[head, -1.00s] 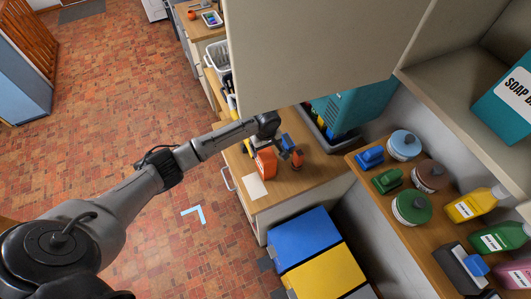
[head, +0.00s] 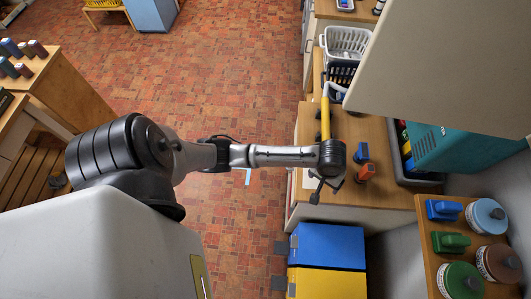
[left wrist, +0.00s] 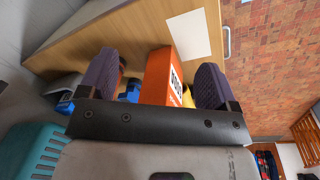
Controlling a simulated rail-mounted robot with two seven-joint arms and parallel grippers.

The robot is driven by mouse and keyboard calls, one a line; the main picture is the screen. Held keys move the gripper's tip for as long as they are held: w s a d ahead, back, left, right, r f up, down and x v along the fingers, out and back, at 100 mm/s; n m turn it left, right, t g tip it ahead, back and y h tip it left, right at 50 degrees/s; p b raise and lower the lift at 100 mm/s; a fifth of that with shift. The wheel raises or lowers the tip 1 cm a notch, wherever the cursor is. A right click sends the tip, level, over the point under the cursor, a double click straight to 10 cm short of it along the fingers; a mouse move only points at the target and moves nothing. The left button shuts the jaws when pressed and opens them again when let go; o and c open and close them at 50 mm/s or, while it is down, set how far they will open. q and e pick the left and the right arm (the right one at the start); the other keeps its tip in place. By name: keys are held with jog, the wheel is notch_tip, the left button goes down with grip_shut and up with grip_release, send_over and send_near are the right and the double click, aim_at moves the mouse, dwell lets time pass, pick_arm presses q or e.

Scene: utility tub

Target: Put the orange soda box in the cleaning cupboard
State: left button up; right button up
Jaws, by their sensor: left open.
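The orange soda box (left wrist: 160,82) stands out in the left wrist view, between the two dark fingers of my open left gripper (left wrist: 155,75). It has a white label with black print on one side. I see a gap on both sides, and cannot tell whether a finger touches it. In the head view my left gripper (head: 323,188) hangs over the left part of the wooden worktop (head: 385,198), and the wrist hides the box. A pale cupboard panel (head: 440,65) fills the upper right. I cannot tell whether it belongs to the cleaning cupboard. My right gripper is out of view.
A blue item (head: 361,152) and an orange-red item (head: 366,172) stand just right of my wrist. A yellow handle (head: 325,118) and white basket (head: 346,44) lie beyond.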

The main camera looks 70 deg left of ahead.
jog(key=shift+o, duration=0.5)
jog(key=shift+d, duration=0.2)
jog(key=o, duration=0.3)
pick_arm(q)
jog(key=s+d+r+m+t, duration=0.1)
jog(key=s+m, duration=0.3)
jog(key=s, duration=0.6)
jog(key=s+d+r+m+t, duration=0.1)
jog(key=s+m, duration=0.3)
jog(key=s, duration=0.7)
jog(key=shift+s+d+r+m+y, duration=0.2)
jog(key=shift+d+r+m+y, duration=0.1)
jog(key=shift+r, duration=0.15)
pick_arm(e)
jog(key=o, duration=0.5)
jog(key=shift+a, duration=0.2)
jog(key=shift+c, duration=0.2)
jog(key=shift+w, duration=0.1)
